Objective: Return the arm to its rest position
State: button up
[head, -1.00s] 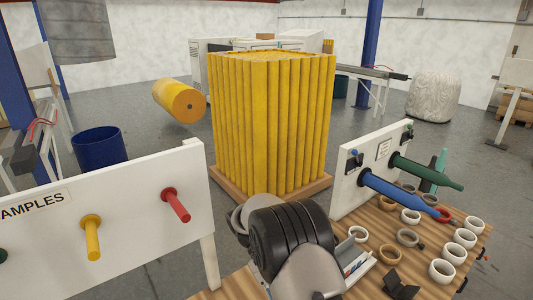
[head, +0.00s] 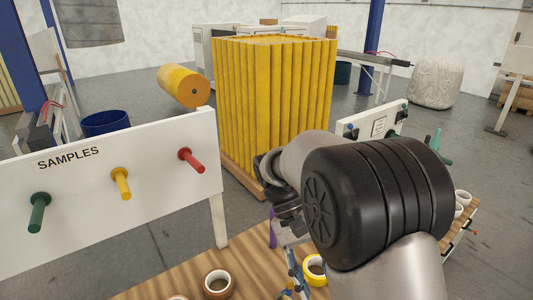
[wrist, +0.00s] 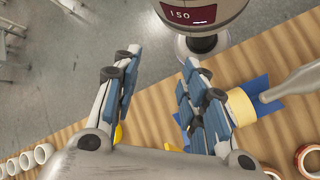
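My arm fills the right middle of the head view, its dark joint hiding much of the bench. My gripper (wrist: 160,65) shows in the wrist view with its two blue-padded fingers apart and nothing held between them. It is over the edge of the wooden bench (wrist: 150,120), with grey floor beyond. In the head view my gripper (head: 291,282) is partly visible below the arm, above the bench (head: 180,272), near a yellow tape roll (head: 315,269) and a brown tape roll (head: 218,284).
A device with a red display (wrist: 190,14) stands close beyond the fingers. A yellow roll (wrist: 240,107) and a grey tapered spindle (wrist: 295,82) are to the right; white rings (wrist: 28,160) line the lower left. The SAMPLES board (head: 110,190) stands left of the arm.

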jog(key=s+d+r+t+y+b, duration=0.1)
jog(key=s+d+r+t+y, duration=0.1)
jog(key=s+t, duration=0.4)
jog(key=s+d+r+n+t+y+b, duration=0.1)
jog(key=s+d+r+t+y, duration=0.1)
jog(key=s+t, duration=0.3)
jog(key=shift+s+r+t, duration=0.4)
jog(key=shift+s+r, duration=0.1)
jog(key=shift+s, duration=0.85)
